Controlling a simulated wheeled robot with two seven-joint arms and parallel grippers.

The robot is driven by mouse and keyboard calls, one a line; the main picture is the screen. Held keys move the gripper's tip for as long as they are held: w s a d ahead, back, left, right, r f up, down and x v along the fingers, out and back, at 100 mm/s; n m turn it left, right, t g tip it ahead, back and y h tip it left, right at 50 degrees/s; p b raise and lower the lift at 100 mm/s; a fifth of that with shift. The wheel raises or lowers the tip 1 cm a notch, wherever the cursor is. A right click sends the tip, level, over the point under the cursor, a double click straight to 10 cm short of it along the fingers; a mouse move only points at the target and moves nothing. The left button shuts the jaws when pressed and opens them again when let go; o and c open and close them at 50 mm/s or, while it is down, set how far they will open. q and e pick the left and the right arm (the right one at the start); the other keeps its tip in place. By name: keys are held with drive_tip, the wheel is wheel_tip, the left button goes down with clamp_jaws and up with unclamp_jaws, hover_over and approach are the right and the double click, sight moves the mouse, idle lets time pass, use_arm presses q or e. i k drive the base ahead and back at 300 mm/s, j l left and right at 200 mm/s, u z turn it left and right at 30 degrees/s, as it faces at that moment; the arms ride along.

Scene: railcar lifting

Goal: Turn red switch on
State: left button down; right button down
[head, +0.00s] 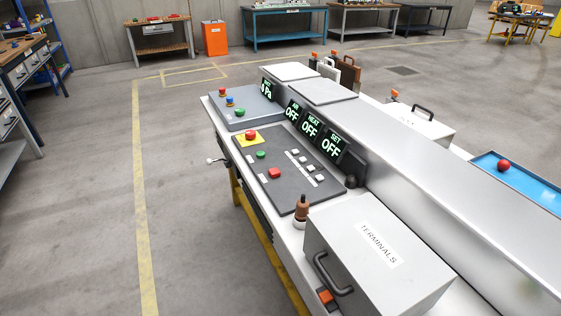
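Several red controls are in the head view, and I cannot tell which is the red switch. A round red mushroom button (250,135) stands on a yellow plate at the panel's far end. An orange-red rocker-like piece (326,297) is at the bench's near edge, beside the grey TERMINALS box (381,251). A small red-topped knob (222,91) is on the grey far panel (244,106). Neither of my grippers is in view.
Displays (311,127) behind the panel read OFF. A brown-topped knob (302,207) stands between the panel and the TERMINALS box. A blue tray (522,182) with a red ball (504,165) is at right. The floor left of the bench is clear.

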sight(251, 134)
drive_tip(key=i+j, duration=0.25)
drive_tip(key=i+j+z, duration=0.1)
drive_tip(key=i+j, duration=0.15)
drive_tip(key=j, duration=0.2)
drive_tip(key=i+j+z, duration=0.1)
drive_tip(key=i+j, duration=0.15)
drive_tip(key=j, duration=0.15)
